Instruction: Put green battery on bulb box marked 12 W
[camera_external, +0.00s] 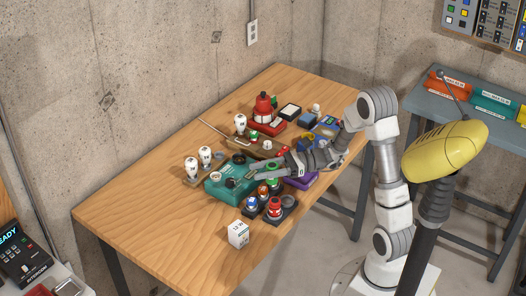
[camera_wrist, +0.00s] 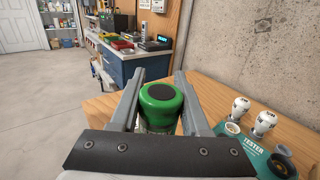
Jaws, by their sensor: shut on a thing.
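In the wrist view, my gripper (camera_wrist: 158,78) is shut on the green battery (camera_wrist: 162,101), a round green piece with a dark disc on top. Its lower part is partly hidden. In the external view, my gripper (camera_external: 258,174) is over the teal tester's right side, and I cannot clearly make out the battery there. The bulb box (camera_external: 238,234), small and white with a printed face that seems to read 12 W, stands near the table's front edge, apart from my gripper. The box does not show in the wrist view.
The teal tester (camera_external: 214,190) with white bulbs (camera_external: 205,154) beside it lies left of my gripper. Knobs on a dark base (camera_external: 276,211) stand close to the box's right. A purple item (camera_external: 301,182) and red stand (camera_external: 264,117) lie behind. The table's left (camera_external: 140,210) is clear.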

